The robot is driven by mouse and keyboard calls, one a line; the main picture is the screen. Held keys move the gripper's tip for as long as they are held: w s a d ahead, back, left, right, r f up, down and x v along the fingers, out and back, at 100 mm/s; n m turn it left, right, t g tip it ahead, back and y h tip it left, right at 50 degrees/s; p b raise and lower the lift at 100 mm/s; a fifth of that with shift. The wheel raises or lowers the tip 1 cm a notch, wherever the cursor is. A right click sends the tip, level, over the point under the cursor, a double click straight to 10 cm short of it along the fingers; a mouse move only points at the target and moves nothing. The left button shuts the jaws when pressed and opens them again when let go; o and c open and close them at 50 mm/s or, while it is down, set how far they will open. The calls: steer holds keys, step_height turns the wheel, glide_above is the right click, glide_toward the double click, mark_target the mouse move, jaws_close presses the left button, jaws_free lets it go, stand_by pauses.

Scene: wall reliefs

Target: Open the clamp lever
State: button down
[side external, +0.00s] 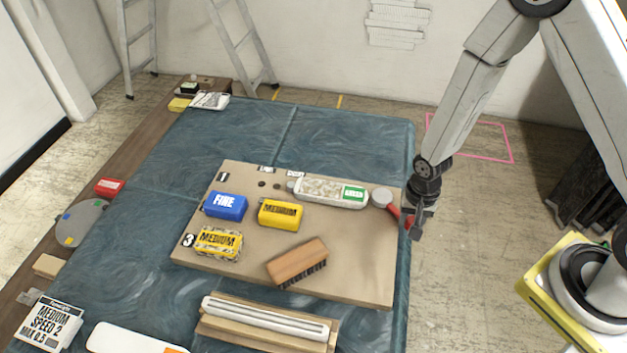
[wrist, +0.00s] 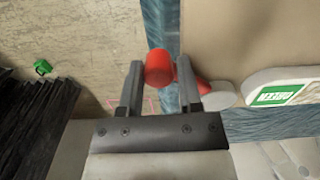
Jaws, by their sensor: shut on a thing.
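The clamp has a red lever (side external: 395,211) and a round grey head (side external: 382,196) at the right edge of the tan board. My gripper (side external: 413,226) is at the outer end of the lever, just past the board's edge. In the wrist view the red rounded lever end (wrist: 158,66) sits between the two fingers of my gripper (wrist: 159,80), which are shut on it. The grey head (wrist: 219,96) shows to the right, partly behind a finger. The lever's middle part is partly hidden by the right finger.
The tan board (side external: 355,265) lies on a blue-covered table (side external: 240,135). It carries a white tray with a green label (side external: 330,192), a blue block (side external: 226,206), yellow blocks (side external: 280,215) and a wooden brush (side external: 297,262). Bare floor lies right of the table.

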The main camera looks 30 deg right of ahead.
mark_target(384, 234)
steer(key=a+m, duration=0.1)
steer(key=m, duration=0.1)
steer(key=w+a+m, duration=0.1)
steer(key=a+m, duration=0.1)
steer(key=shift+a+r, duration=0.1)
steer(key=shift+w+a+m, duration=0.35)
steer(key=shift+a+m, duration=0.3)
steer(key=shift+m, duration=0.5)
steer(key=shift+w+a+m, duration=0.3)
steer(key=shift+a+m, duration=0.35)
steer(key=shift+m, duration=0.5)
steer(key=c, duration=0.5)
jaws_free()
steer(key=shift+o, duration=0.8)
steer(key=shift+s, duration=0.15)
steer(key=shift+r, duration=0.1)
step_height(384, 234, up, 8)
steer(key=shift+f, duration=0.25)
